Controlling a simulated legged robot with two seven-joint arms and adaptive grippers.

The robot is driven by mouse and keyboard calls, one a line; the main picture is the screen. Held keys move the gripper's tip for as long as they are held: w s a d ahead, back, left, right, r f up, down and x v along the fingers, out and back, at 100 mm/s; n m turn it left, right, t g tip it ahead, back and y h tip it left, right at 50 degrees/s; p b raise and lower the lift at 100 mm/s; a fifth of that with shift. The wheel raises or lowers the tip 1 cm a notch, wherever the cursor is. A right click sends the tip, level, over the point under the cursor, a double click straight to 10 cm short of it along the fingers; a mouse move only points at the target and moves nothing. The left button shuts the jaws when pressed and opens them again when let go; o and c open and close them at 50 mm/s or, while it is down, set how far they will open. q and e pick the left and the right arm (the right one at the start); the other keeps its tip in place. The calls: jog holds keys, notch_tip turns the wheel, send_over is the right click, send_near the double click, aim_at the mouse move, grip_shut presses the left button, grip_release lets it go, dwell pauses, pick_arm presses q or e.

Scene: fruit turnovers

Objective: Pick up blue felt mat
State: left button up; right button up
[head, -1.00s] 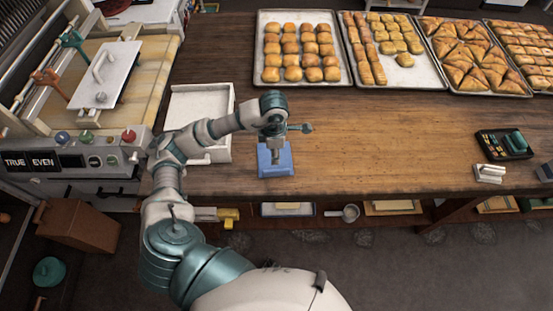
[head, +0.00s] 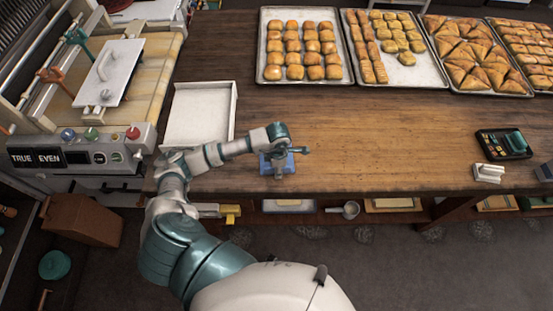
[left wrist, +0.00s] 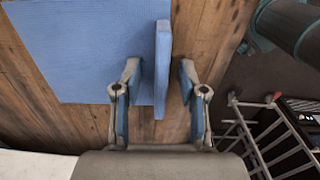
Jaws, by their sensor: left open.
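The blue felt mat (head: 290,164) lies on the wooden table near its front edge, partly hidden under my left gripper in the head view. In the left wrist view the mat (left wrist: 85,48) is a flat blue sheet, with an upright blue strip (left wrist: 162,60) along its right side. My left gripper (left wrist: 160,85) is open, pointing down at the mat. The gripper also shows in the head view (head: 278,168). My right gripper is not in view.
A white open tray (head: 201,116) stands left of the mat, beside a machine with a white lid (head: 108,72). Trays of pastries (head: 300,51) line the back. A dark tray (head: 503,144) and a white block (head: 488,173) lie at right. The table's middle is clear.

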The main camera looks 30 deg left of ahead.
pick_arm(q)
grip_shut()
jog(key=shift+r, duration=0.2)
